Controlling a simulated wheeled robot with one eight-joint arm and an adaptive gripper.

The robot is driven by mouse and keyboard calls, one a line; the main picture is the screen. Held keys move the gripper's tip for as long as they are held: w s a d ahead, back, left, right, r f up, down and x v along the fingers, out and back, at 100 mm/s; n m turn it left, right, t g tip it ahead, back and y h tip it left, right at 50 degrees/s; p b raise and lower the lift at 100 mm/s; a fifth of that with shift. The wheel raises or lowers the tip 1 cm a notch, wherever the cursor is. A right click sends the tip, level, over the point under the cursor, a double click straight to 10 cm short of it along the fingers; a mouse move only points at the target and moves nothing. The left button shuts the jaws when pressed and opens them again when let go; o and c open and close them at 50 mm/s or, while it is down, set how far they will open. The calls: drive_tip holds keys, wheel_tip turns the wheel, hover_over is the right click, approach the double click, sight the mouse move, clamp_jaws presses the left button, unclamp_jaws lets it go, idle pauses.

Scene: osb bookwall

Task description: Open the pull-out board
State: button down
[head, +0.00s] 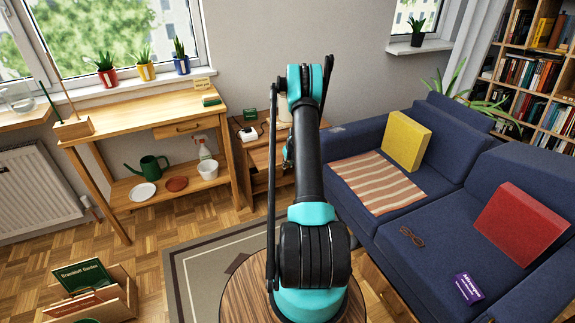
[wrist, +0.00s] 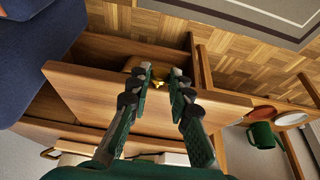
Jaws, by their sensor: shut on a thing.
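In the wrist view, a flat brown wooden board (wrist: 95,88) spans the middle of the picture at a slant. A small brass-coloured knob (wrist: 160,83) shows between the fingertips of my gripper (wrist: 162,76). The gripper is shut on this knob, its dark green fingers reaching across the board. In the head view, the low wooden cabinet (head: 258,160) stands between the console table and the sofa. My arm hides much of its front and the gripper's contact there. I cannot tell how far the board stands out.
The blue sofa (head: 365,140) is close on the right of the cabinet. The wooden console table (head: 150,118) stands on its left, with a green watering can (head: 149,167) on its lower shelf. A rug (head: 205,262) and a round table (head: 235,300) lie nearer me.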

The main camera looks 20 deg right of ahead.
drive_tip(key=c, duration=1.4)
unclamp_jaws()
drive_tip(key=v, duration=1.2)
